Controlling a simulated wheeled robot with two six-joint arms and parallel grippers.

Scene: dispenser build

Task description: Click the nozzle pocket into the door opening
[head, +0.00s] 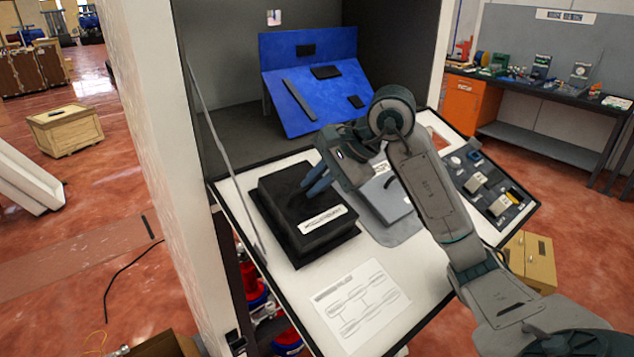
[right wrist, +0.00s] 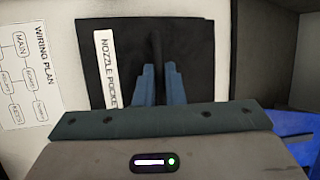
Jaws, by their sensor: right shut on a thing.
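A black block-like holder (head: 281,222) with a white label stands on the left part of the white worktop. In the right wrist view its label (right wrist: 106,70) begins "NOZZLE POCKE". My right gripper (head: 316,182) reaches down over it, with its blue fingers shut on the dark upright ridge of the nozzle pocket (right wrist: 157,50). Black on black hides where the pocket ends and the holder begins. A grey door-like part (head: 390,212) lies right of the holder, partly behind my right arm. I cannot make out its opening clearly. My left gripper is not in view.
A printed wiring plan (head: 360,303) lies at the worktop's front. A dark tray (head: 500,203) with small parts is at the right. A tilted blue board (head: 318,95) stands at the back. A white wall (head: 150,130) bounds the left side.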

